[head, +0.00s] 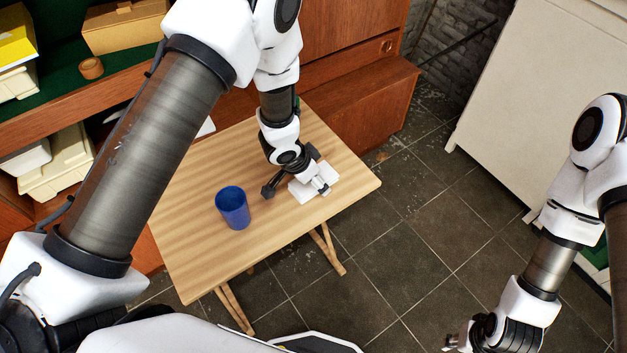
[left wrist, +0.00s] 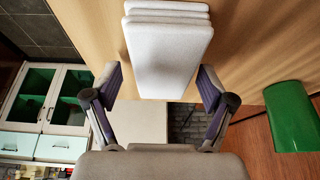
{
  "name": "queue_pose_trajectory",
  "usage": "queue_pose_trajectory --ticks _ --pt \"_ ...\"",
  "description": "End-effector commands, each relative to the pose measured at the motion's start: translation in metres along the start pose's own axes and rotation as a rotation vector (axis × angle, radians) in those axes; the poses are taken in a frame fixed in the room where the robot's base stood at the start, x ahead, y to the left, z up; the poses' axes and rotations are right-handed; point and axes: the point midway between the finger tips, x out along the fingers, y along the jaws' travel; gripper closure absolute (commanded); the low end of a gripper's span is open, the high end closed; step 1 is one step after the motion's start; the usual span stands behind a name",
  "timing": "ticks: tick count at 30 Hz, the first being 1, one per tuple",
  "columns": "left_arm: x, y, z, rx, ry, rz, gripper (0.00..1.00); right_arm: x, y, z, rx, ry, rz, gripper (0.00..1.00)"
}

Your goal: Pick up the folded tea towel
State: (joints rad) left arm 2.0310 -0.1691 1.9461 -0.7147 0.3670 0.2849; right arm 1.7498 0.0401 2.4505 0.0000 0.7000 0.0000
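The folded tea towel is a white, layered, flat stack (head: 301,194) on the wooden table, partly hidden by my left gripper in the head view. In the left wrist view the towel (left wrist: 168,50) lies ahead, its layered edges at the top and its near end reaching between the fingers. My left gripper (left wrist: 160,78) is open, with a finger on each side and gaps to the towel. The head view shows this gripper (head: 291,172) low over the table by the towel. My right gripper (head: 460,342) is at the bottom right, away from the table; its fingers are too small to read.
A blue cup (head: 233,210) stands on the table (head: 185,255), left of the towel. A wooden wall unit (head: 365,108) stands behind. A white cabinet (head: 540,85) is at the right, with open tiled floor before it. A green object (left wrist: 291,117) shows in the left wrist view.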

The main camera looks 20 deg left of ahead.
Motion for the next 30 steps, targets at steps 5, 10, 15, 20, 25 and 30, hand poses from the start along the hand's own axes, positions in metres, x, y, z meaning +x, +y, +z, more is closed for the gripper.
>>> queue_pose_trajectory --ticks 5,10,15,20,25,30 --pt "0.000 0.000 0.000 0.000 0.000 0.000 0.67 0.000 0.000 0.000 0.000 0.001 0.000 0.60" --pt "0.001 0.000 0.001 -0.001 -0.001 0.000 0.67 0.001 0.000 0.000 0.000 0.001 0.000 0.60" --pt "0.001 0.000 0.001 -0.001 -0.001 0.000 0.68 0.001 0.000 0.000 0.000 0.001 0.000 0.60" --pt "-0.006 0.000 -0.003 0.000 0.000 0.000 0.68 -0.002 0.000 0.000 0.000 0.001 0.000 0.60" --pt "-0.042 -0.001 -0.018 0.001 0.002 -0.002 0.68 -0.013 0.000 0.000 0.000 0.001 0.000 0.60" --pt "-0.080 -0.001 -0.034 0.000 0.002 -0.001 0.68 -0.027 0.000 0.000 0.000 0.001 0.000 0.60"
